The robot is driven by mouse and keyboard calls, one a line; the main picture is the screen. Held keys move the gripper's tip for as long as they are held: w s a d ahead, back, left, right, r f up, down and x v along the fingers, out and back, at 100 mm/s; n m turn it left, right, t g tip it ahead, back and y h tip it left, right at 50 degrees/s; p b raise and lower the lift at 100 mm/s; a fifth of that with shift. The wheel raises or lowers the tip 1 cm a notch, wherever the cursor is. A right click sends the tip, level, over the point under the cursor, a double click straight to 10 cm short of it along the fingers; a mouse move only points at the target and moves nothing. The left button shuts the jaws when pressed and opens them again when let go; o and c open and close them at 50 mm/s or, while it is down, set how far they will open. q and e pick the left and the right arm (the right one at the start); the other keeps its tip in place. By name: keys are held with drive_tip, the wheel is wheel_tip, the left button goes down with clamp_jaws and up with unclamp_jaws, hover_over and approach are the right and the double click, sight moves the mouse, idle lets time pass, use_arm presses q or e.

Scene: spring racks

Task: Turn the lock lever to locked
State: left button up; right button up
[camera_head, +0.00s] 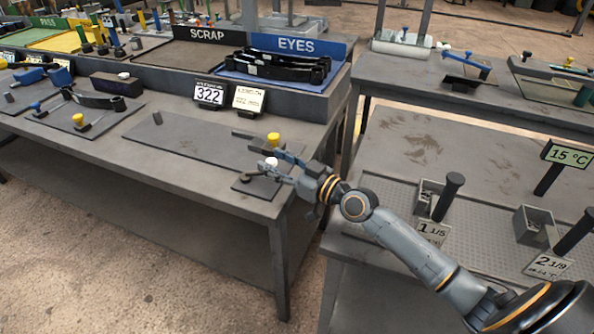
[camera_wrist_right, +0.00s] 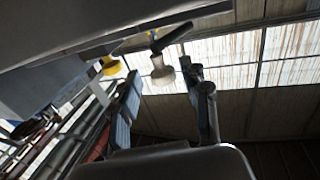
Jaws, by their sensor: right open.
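A small lever with a white knob (camera_head: 271,162) stands on a dark square plate (camera_head: 246,188) at the right front corner of the left bench. A yellow-knobbed part (camera_head: 273,139) stands just behind it. My right gripper (camera_head: 282,165) is open at the white knob, its fingers pointing left. In the right wrist view the white knob (camera_wrist_right: 162,73) shows between the open fingertips (camera_wrist_right: 166,80), with no clear contact. The yellow knob (camera_wrist_right: 110,66) is left of the fingers there. The gripper partly hides the lever's arm, and no lock marking is readable. My left gripper is out of view.
The grey bench (camera_head: 225,205) carries a long flat plate (camera_head: 190,145) left of the lever. Signs (camera_head: 209,94) and a blue EYES tray (camera_head: 330,84) stand behind. A second bench (camera_head: 400,150) with small bins lies under my right arm.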

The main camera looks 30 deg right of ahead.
drive_tip(key=v, duration=1.1)
drive_tip(key=shift+w+d, duration=0.1)
